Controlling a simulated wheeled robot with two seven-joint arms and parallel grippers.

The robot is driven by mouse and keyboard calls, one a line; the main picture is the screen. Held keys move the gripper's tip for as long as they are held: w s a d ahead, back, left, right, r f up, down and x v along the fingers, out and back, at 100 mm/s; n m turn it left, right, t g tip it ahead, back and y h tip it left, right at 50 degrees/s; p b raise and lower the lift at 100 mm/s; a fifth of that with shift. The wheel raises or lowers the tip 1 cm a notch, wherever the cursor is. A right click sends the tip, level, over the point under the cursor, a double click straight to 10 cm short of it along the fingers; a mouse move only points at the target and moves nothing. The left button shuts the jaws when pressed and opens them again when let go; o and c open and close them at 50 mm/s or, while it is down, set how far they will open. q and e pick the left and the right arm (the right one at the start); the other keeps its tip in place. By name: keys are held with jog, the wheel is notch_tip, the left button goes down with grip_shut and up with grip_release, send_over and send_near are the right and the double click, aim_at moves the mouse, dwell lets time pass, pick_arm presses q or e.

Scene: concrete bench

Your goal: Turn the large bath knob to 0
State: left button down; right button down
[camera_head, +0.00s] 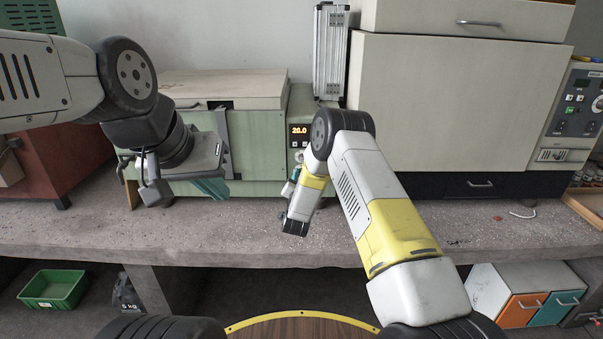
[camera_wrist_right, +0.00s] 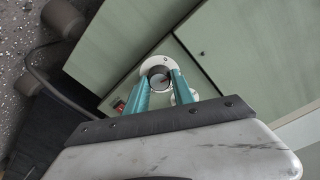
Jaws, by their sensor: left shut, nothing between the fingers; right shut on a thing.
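The bath is a pale green unit with a control panel (camera_head: 300,108) whose lit display (camera_head: 299,129) reads 20.0. In the right wrist view the large bath knob (camera_wrist_right: 159,75) is grey and round, on a pale dial plate. My right gripper (camera_wrist_right: 161,78) has its teal fingers on both sides of the knob, shut on it. In the head view my right arm hides the knob. My left gripper (camera_head: 214,189) is shut and empty, in front of the green cabinet, left of the panel.
Partly behind a right finger is a second pale round part (camera_wrist_right: 190,96); a red switch (camera_wrist_right: 118,106) sits nearby. A silver case (camera_head: 331,50) stands behind the panel. A large cream cabinet (camera_head: 450,100) is right. The bench's front strip (camera_head: 480,235) is mostly clear.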

jog(key=shift+n, duration=4.4)
jog(key=c, duration=1.1)
grip_release()
jog(key=s, duration=0.8)
jog(key=shift+a+f, duration=0.1)
jog(key=shift+f, duration=0.2)
